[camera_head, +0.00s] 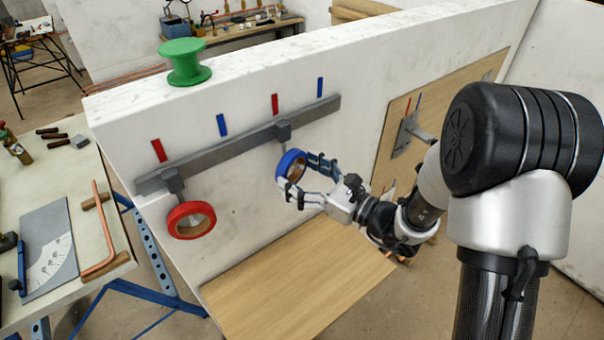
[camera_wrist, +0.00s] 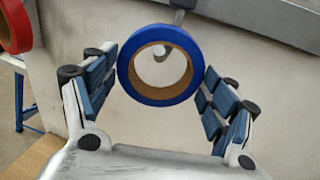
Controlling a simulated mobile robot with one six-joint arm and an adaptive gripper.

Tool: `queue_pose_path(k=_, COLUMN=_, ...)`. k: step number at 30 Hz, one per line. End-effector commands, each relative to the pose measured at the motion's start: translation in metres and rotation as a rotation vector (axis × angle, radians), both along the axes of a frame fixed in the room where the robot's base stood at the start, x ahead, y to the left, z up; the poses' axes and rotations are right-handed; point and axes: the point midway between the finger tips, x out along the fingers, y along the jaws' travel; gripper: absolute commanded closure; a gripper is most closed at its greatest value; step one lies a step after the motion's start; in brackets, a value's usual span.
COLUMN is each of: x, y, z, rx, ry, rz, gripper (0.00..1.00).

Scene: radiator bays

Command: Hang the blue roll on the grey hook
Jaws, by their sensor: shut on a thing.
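The blue roll (camera_head: 292,165) is a blue ring with a brown cardboard core. It is held upright between the fingers of my gripper (camera_head: 303,178), close to the wall. In the wrist view the blue roll (camera_wrist: 128,76) sits between the two padded fingers, its open hole facing me. A grey hook (camera_head: 283,134) hangs from the wall rail just above the roll. In the wrist view the hook's stem (camera_wrist: 181,14) shows above the roll, and a curved grey tip shows through the hole. I cannot tell whether the tip passes into the hole or stays behind it.
A red roll (camera_head: 191,220) hangs on the left hook of the grey rail (camera_head: 225,147). A green spool (camera_head: 185,62) stands on top of the wall. Another grey bracket (camera_head: 409,132) is on the wooden board at right. A bare wooden surface (camera_head: 290,285) lies below.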

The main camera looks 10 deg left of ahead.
Motion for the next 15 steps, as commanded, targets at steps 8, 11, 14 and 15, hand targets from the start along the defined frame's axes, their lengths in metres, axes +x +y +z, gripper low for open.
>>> queue_pose_path(k=8, x=0.0000, y=-0.0001, z=0.0003, rx=0.001, ry=0.000, rz=0.000, gripper=0.17)
queue_pose_path(k=11, x=-0.0001, y=0.0000, z=0.0002, rx=0.000, ry=0.000, rz=0.000, gripper=0.10)
queue_pose_path(k=14, x=0.0000, y=-0.0001, z=0.0002, rx=0.000, ry=0.000, rz=0.000, gripper=0.03)
queue_pose_path(k=15, x=0.0000, y=-0.0001, z=0.0002, rx=0.000, ry=0.000, rz=0.000, gripper=0.01)
